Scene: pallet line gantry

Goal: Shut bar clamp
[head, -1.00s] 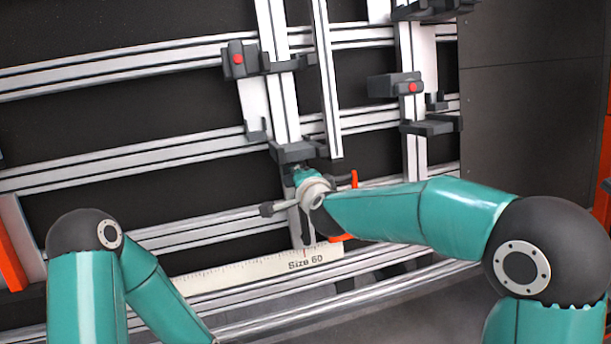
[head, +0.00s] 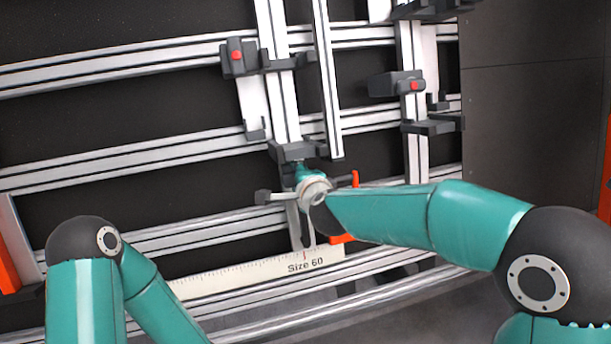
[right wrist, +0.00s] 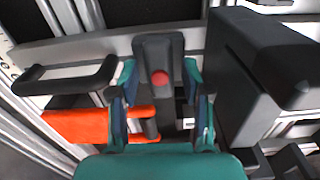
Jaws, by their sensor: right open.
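In the right wrist view, a dark grey clamp block with a red button (right wrist: 160,78) sits between the two teal fingers of my right gripper (right wrist: 162,115). The fingers are open, one on each side of it; contact cannot be told. An orange bar (right wrist: 85,125) and a black handle-like bracket (right wrist: 65,78) lie left of the fingers. In the head view, my right gripper (head: 304,172) is at the lower end of the middle upright, and my own wrist hides most of the clamp there. Orange parts (head: 342,239) show beside it. My left gripper is out of view.
Horizontal aluminium rails (head: 120,156) cross the frame. Other clamps with red buttons stand on the uprights, upper left (head: 237,58) and right (head: 405,84). A ruler marked Size 60 (head: 240,272) runs below my right wrist. A large dark block (right wrist: 245,75) is close right of the fingers.

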